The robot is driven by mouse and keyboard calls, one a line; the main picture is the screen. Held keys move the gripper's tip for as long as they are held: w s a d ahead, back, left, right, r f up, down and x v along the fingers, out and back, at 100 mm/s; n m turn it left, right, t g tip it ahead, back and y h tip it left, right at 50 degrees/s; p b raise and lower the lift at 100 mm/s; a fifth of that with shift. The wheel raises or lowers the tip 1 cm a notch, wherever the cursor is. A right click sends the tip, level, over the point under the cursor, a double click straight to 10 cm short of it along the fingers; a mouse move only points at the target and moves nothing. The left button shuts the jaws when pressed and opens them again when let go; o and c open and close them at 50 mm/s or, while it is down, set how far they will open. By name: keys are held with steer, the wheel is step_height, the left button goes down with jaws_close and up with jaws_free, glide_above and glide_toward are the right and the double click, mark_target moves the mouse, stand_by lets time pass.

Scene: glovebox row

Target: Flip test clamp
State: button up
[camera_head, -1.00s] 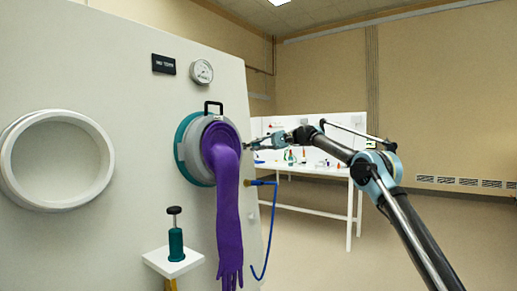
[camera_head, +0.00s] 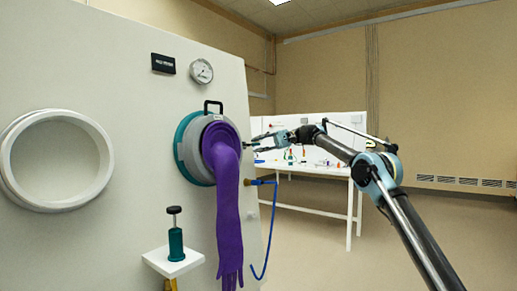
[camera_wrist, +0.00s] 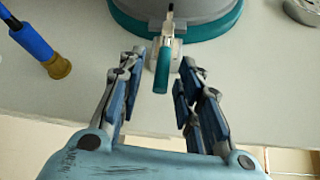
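The test clamp (camera_wrist: 162,72) shows in the wrist view as a teal-tipped handle on a pale metal bracket at the edge of the grey port ring (camera_wrist: 190,10). In the head view I cannot make the clamp out clearly at the ring's right side. My gripper (camera_wrist: 162,66) is open, with one finger on each side of the handle and visible gaps between. In the head view my gripper (camera_head: 258,142) is small, just right of the port ring (camera_head: 193,140) with its teal flange. Whether the handle lies at fingertip depth is hard to tell.
A purple glove (camera_head: 229,215) hangs from the port. A blue hose (camera_head: 272,225) with a brass end (camera_wrist: 59,67) hangs close by. A teal plunger-topped device (camera_head: 176,243) stands on a small white shelf (camera_head: 160,262). A white bench (camera_head: 315,176) stands behind; floor at right is clear.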

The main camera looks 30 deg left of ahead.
steer(key=f+v, duration=0.1)
steer(key=v, duration=0.5)
steer(key=shift+w+r, duration=0.15)
steer(key=shift+r, duration=0.25)
stand_by(0.3)
steer(key=shift+d, duration=0.1)
steer(key=d+m+t, duration=0.3)
steer(key=d+t, duration=0.2)
steer(key=d, duration=1.2)
steer(key=s+d+f+m+t+h, duration=0.15)
steer(key=s+d+f, duration=0.25)
steer(key=d, duration=0.7)
steer(key=s+d+f+t+h, duration=0.1)
steer(key=s+d+f+t, duration=0.25)
steer(key=d, duration=0.65)
steer(key=s+d+f+t+h, duration=0.1)
steer(key=s+d+f+h, duration=0.1)
steer(key=s+d+f, duration=0.7)
steer(key=s+d+f+m+t+h, duration=0.1)
steer(key=s+d+f+t+h, duration=0.1)
steer(key=s+d+f, duration=0.8)
steer(key=s+d+f+m+t+h, duration=0.1)
steer(key=s+d+f+h, duration=0.2)
steer(key=s+d+f, duration=0.7)
steer(key=d+f, duration=0.3)
steer(key=f, duration=0.6)
steer(key=shift+s+t, duration=0.25)
steer(key=shift+t, duration=0.05)
